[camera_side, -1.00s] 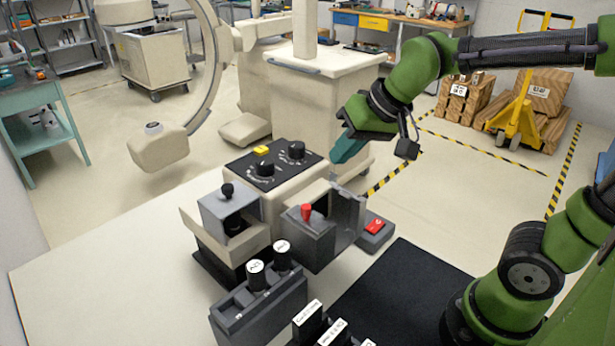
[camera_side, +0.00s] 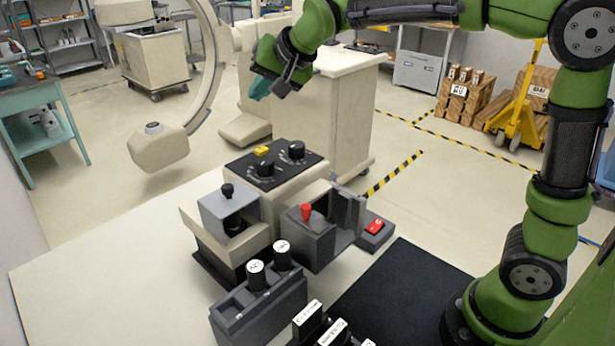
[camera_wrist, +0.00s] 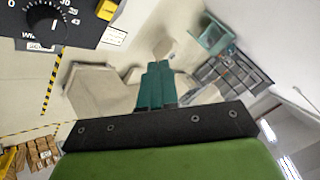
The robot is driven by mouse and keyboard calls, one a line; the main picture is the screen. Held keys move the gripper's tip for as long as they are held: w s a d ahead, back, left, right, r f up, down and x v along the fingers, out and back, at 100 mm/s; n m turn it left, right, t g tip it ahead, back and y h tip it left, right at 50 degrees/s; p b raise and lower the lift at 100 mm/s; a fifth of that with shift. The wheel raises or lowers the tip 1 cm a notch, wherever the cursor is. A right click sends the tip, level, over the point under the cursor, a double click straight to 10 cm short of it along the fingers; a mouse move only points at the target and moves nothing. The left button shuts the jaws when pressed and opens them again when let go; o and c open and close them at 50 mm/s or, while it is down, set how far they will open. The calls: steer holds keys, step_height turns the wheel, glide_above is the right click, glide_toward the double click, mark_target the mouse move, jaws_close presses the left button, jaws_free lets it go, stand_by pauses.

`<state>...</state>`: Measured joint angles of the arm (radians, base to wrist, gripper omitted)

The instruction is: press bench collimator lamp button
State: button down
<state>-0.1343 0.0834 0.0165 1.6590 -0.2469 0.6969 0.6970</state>
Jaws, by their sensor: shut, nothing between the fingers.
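A box-shaped bench unit (camera_side: 295,190) with a black top panel stands on the pale table. The panel carries two black dials (camera_side: 265,168) and a yellow button (camera_side: 262,150) near its back left edge. In the wrist view the panel's corner shows at top left, with a dial (camera_wrist: 45,25) and part of the yellow button (camera_wrist: 72,3). My gripper (camera_side: 260,86) is above and behind the panel, well clear of it. Its teal fingers (camera_wrist: 155,88) are closed together and empty. I cannot read which label goes with the yellow button.
On the table are a grey box with a black knob (camera_side: 228,190), an open dark box with a red lever (camera_side: 306,212), a red switch (camera_side: 375,226) and a black mat (camera_side: 400,300). A grey block with labelled black knobs (camera_side: 257,275) stands in front. A white cart (camera_side: 335,115) is behind.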

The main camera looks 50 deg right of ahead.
mark_target(265, 150)
steer(key=shift+f, duration=0.15)
steer(key=shift+f, duration=4.3)
steer(key=shift+f, duration=0.1)
steer(key=shift+f, duration=0.3)
steer(key=shift+f, duration=0.4)
steer(key=shift+r, duration=0.8)
steer(key=shift+r, duration=0.15)
steer(key=shift+r, duration=2.4)
